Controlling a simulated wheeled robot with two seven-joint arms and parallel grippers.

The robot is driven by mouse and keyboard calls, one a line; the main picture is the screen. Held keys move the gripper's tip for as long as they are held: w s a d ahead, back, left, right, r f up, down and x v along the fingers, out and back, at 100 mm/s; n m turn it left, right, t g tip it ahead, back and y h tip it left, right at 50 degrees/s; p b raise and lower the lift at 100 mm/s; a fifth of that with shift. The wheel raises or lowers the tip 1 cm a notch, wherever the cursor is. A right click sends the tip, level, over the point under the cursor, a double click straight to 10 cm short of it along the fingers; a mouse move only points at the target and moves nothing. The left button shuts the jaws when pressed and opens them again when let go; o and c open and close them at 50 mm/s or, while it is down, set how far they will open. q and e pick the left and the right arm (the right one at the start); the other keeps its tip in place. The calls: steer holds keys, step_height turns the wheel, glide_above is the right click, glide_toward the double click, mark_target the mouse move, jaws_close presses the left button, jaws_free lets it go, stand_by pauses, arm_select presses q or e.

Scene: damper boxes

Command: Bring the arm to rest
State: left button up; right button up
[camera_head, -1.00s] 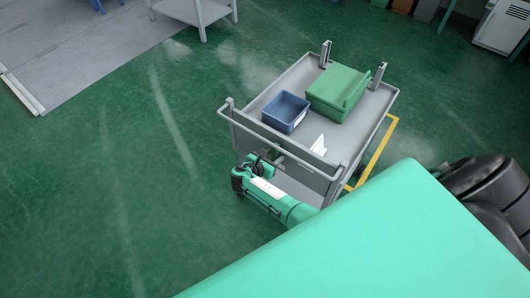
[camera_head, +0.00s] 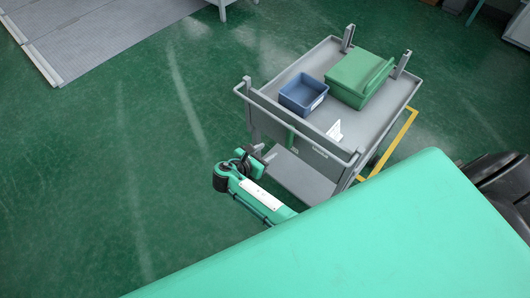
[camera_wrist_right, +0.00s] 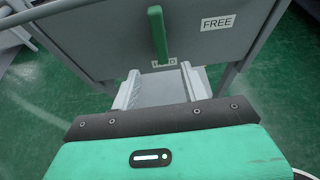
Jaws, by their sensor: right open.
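My right gripper (camera_head: 262,154) is at the near left side of the grey cart (camera_head: 405,92) in the head view, beside its end panel. In the right wrist view my right gripper (camera_wrist_right: 162,86) has its two pale fingers apart, with nothing held between them. The cart's grey end panel (camera_wrist_right: 100,42) is in front of it, with a green upright bar (camera_wrist_right: 157,35) on it. My right arm (camera_head: 255,195) is bent, its lower part hidden behind my green body cover. My left gripper is in neither view.
A cart handle rail (camera_head: 300,133) runs along the near side. The green floor (camera_head: 100,190) to the left is clear.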

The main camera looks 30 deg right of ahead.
stand_by(0.3)
steer(key=s+f+m+g+y, duration=0.1)
steer(key=s+f+m+y, duration=0.1)
steer(key=s+f, duration=0.5)
steer(key=s+f+m+y, duration=0.1)
steer(key=s+f+y, duration=0.25)
steer(key=f, duration=0.75)
steer(key=s+f+m+g+y, duration=0.1)
steer(key=s+f+m, duration=0.1)
steer(key=s+f, duration=0.5)
steer(key=s+f+m+y, duration=0.2)
steer(key=s+f+m, duration=0.3)
steer(key=s, duration=0.4)
steer(key=s+d+f+m+g+y+b, duration=0.1)
steer(key=s+f+m, duration=0.4)
steer(key=s, duration=0.5)
steer(key=s+d+f+m+g+y, duration=0.1)
steer(key=s+f+m+y, duration=0.2)
steer(key=s, duration=0.7)
step_height(320, 180, down, 3)
steer(key=shift+f+m, duration=0.15)
steer(key=shift+m, duration=0.95)
steer(key=shift+w, duration=0.1)
steer(key=shift+c, duration=1)
